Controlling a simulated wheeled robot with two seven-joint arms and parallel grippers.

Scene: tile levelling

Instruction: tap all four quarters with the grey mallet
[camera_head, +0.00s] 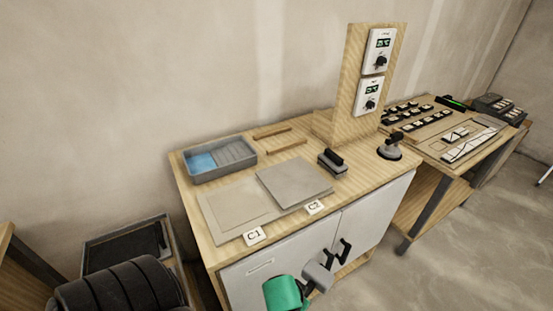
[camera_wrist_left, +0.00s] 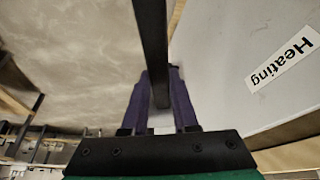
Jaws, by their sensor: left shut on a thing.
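The grey tile (camera_head: 294,183) lies at the C2 end of a flat board (camera_head: 220,228) on the bench. No lines mark its quarters. The C1 side holds only a thin outlined square. My left gripper (camera_wrist_left: 162,78), with purple fingers, is shut on a black bar, apparently the handle of the grey mallet (camera_wrist_left: 152,45). In the head view the mallet's grey block (camera_head: 317,276) shows beside my green wrist at the bottom, below and in front of the bench edge, apart from the tile. The fingers are hidden there. My right gripper is not in view.
A blue-grey tray (camera_head: 220,160), two wooden strips (camera_head: 278,138), a black-handled block (camera_head: 333,161) and a suction cup (camera_head: 390,148) stand around the tile. A wooden post (camera_head: 355,85) rises behind. Black cabinet handles (camera_head: 344,249) stick out near the mallet.

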